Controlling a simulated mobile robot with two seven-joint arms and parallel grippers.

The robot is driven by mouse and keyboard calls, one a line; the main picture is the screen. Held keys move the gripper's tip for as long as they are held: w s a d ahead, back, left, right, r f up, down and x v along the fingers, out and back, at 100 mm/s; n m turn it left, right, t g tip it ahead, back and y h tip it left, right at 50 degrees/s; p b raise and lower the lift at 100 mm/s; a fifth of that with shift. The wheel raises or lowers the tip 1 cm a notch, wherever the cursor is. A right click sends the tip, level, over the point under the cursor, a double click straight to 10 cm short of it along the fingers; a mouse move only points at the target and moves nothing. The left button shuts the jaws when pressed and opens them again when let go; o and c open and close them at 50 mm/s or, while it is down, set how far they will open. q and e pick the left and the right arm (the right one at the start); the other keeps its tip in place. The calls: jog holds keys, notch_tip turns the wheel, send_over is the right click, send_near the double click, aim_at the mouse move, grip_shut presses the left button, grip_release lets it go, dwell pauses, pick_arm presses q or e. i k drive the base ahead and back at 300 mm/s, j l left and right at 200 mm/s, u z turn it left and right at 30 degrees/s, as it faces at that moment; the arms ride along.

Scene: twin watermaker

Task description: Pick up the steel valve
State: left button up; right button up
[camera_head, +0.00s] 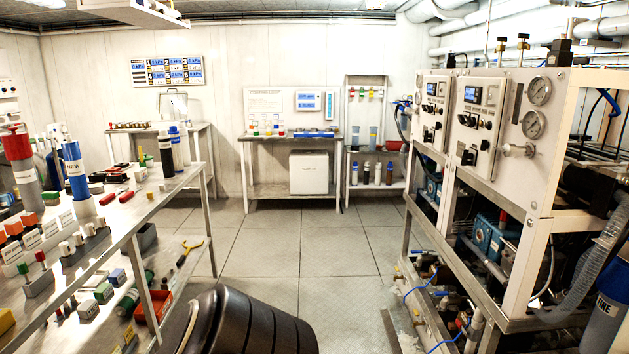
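A small silver valve-like fitting (518,150) sticks out from the front panel of the machine on the right, below two round gauges. It is the only steel valve I can make out with some confidence, and I cannot tell if it is the one named. Several small fittings on the left bench are too small to identify. Neither of my grippers is in view.
A metal bench (125,228) with cylinders, blocks and tools runs along the left. The watermaker rack (478,188) stands on the right. Open floor (312,240) lies between them. A back table (262,190) stands at the far wall. A large black ribbed shape fills the bottom centre.

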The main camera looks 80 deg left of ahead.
aim_at(172, 276)
jog(key=u, duration=2.65)
jog(key=i+u, duration=0.1)
jog(key=u, duration=0.6)
jog(key=i+u, duration=0.1)
jog(key=u, duration=0.25)
jog(key=i+l, duration=0.65)
